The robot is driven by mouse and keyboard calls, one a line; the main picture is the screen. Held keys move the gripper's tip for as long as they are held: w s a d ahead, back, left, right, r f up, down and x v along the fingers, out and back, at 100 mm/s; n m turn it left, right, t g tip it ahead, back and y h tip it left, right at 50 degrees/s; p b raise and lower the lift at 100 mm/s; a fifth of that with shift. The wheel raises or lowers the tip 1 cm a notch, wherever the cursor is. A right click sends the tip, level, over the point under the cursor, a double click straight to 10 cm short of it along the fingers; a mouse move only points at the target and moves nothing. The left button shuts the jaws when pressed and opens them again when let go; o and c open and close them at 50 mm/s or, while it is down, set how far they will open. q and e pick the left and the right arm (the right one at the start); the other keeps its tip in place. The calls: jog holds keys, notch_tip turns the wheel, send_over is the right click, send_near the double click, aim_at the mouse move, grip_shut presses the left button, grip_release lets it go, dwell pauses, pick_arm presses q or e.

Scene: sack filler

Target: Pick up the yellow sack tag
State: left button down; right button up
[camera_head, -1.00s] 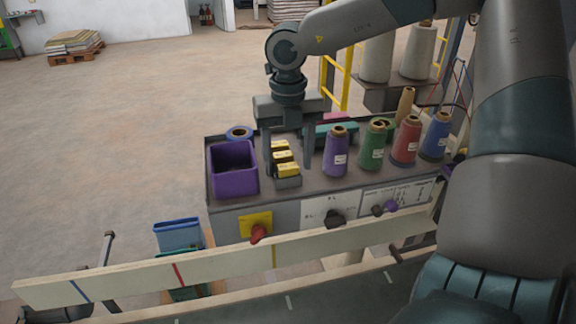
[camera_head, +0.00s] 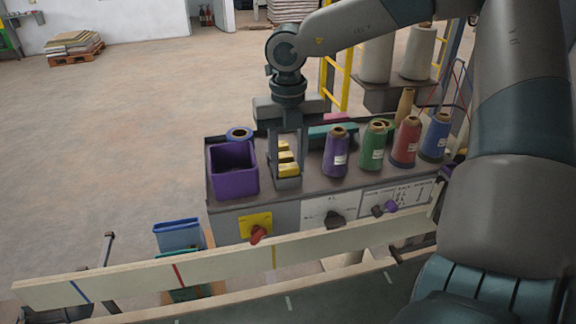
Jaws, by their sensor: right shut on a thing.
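Yellow sack tags (camera_head: 288,170) stand in a row in a small dark holder on the grey machine top, between the purple bin and the thread cones. My right gripper (camera_head: 288,162) points straight down over this row, one finger on each side. It is shut on a yellow sack tag, and the fingers partly hide the row. I cannot tell exactly which tag is between the fingertips. The held tag does not show as lifted clear of the holder. My left gripper is not in view.
A purple bin (camera_head: 233,170) stands close left of the tags. Purple (camera_head: 336,153), green (camera_head: 373,148), red (camera_head: 406,142) and blue (camera_head: 436,137) thread cones stand to the right. A blue tape roll (camera_head: 239,134) lies behind. A pale rail (camera_head: 225,263) crosses in front.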

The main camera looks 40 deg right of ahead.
jog(key=shift+r+b, duration=0.5)
jog(key=shift+r, duration=0.3)
notch_tip(320, 180, up, 26)
jog(key=b, duration=0.7)
jog(key=shift+r, duration=0.2)
